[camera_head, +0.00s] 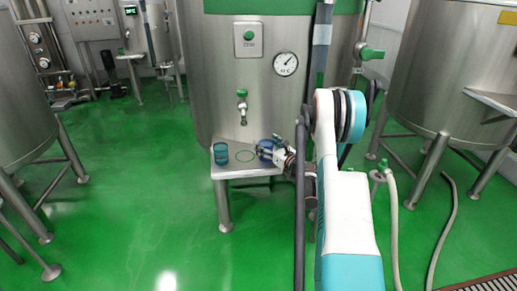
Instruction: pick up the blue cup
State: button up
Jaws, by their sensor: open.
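A small teal-blue cup (220,153) stands upright at the left end of a metal shelf (236,170) in the head view. A darker blue, rounded thing (265,149), which looks like a blue cup, is at the right end of the shelf. My gripper (275,151) is open and reaches in from the right at this blue thing, partly covering it. I cannot tell whether the fingers touch it. The teal-blue cup is clear of my gripper, to its left.
A green ring mark (244,156) lies on the shelf between the two. A tap (242,107) hangs above the shelf on the steel tank (215,75). A hose (393,225) runs down on the right. Green floor (130,200) is open to the left.

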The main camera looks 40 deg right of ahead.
jog(key=shift+w, duration=0.45)
jog(key=shift+s, duration=0.1)
jog(key=shift+c, duration=1.1)
jog(key=c, duration=0.8)
jog(key=shift+c, duration=0.2)
jog(key=shift+r, duration=0.15)
